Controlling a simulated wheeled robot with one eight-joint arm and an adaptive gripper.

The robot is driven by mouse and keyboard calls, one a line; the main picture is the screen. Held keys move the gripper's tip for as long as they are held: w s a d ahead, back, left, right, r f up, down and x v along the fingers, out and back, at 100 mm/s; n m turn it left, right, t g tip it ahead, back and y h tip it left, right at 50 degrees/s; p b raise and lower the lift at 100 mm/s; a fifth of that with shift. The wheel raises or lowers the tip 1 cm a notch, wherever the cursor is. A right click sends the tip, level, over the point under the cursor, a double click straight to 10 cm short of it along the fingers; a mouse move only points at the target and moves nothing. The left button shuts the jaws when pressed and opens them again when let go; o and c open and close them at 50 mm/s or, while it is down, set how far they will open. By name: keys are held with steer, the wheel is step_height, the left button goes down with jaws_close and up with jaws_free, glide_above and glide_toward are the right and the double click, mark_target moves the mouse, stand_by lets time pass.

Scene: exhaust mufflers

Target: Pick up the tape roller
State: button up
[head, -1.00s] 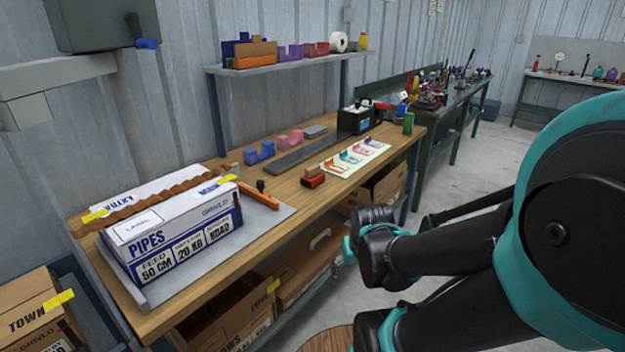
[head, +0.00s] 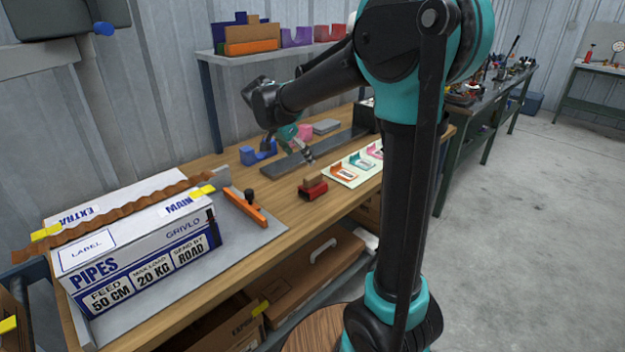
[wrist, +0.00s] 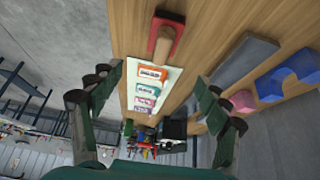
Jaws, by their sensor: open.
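A red tool with a wooden handle (head: 313,187), which looks like the tape roller, rests on the wooden bench near its front edge. In the wrist view it shows at the top centre, its red base (wrist: 177,33) and wooden handle visible. My gripper (head: 304,150) is above the bench, behind and above this tool in the head view. In the wrist view my gripper (wrist: 161,93) has its fingers wide apart, with nothing held between them. The tool lies beyond the fingertips, apart from them.
A card with coloured pieces (head: 352,167) lies right of the tool. A dark grey plate (head: 285,162), blue holder (head: 256,152) and pink holder (head: 304,132) are behind. A PIPES box (head: 140,240) and orange-handled tool (head: 244,206) sit left on a metal sheet.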

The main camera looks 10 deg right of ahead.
mark_target(311, 174)
steer(key=x, duration=0.7)
steer(key=w+x, duration=0.1)
steer(key=x, duration=0.3)
steer(key=shift+d, duration=0.1)
steer(key=shift+x, duration=2.95)
steer(key=shift+s, duration=0.15)
steer(key=c, duration=1.4)
